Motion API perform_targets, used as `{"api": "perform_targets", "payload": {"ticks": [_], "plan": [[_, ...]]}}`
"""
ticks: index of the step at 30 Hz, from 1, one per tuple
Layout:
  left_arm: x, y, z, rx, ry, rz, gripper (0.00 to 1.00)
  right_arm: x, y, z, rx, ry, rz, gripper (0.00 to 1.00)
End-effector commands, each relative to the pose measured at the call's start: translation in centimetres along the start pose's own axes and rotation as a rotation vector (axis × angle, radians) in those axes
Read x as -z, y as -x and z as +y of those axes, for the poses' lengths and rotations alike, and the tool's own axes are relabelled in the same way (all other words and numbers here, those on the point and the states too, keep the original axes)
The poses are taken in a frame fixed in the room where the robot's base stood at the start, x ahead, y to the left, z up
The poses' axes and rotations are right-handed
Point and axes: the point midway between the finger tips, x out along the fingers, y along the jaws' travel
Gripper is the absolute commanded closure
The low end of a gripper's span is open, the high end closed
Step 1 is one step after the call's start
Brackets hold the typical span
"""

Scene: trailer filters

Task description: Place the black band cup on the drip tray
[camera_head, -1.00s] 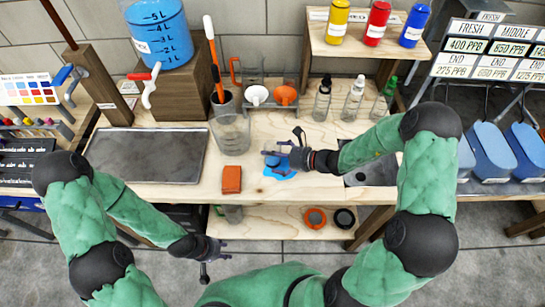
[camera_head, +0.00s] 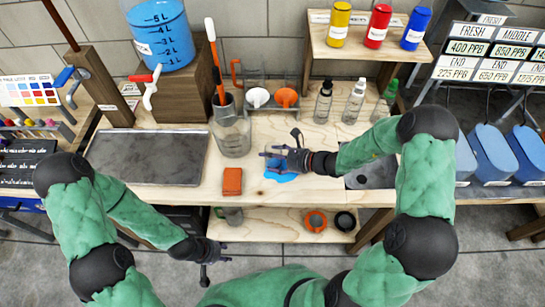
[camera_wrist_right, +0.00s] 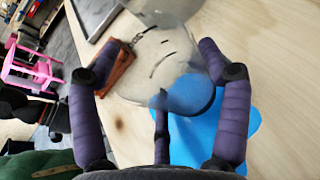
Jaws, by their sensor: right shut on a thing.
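My right gripper (camera_head: 276,156) is over a blue patch (camera_head: 281,175) near the middle of the bench. In the right wrist view its fingers are around a clear cup (camera_wrist_right: 165,60), with the blue patch (camera_wrist_right: 205,125) behind it. The cup hardly shows in the head view, and I cannot make out a black band. A wide, shallow grey metal tray (camera_head: 148,156), which looks like the drip tray, lies flat on the bench at left, apart from the right gripper. My left gripper (camera_head: 218,252) is low in front of the bench; its fingers are too small to read.
A clear jug (camera_head: 232,138) stands between tray and right gripper. A brown-orange block (camera_head: 232,181) lies near the front edge. Behind are a rack (camera_head: 270,108), bottles (camera_head: 354,100) and a blue-filled tank (camera_head: 162,38). A small metal plate (camera_head: 372,175) is at right.

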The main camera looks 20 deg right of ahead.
Motion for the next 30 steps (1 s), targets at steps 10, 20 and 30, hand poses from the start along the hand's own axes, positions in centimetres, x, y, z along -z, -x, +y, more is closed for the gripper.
{"api": "perform_targets", "payload": {"ticks": [10,20,30], "plan": [[-0.1,1.8,0.7,0.000,0.000,0.000,0.60,-3.9,2.1,0.9,0.001,0.002,-0.001,0.52],[-0.1,3.9,1.4,0.000,0.000,0.000,0.60,-8.2,6.5,6.6,0.000,0.001,0.000,0.52],[-0.2,4.8,1.7,0.000,0.000,0.000,0.60,-9.5,9.3,11.6,0.001,0.002,-0.001,0.52]]}}
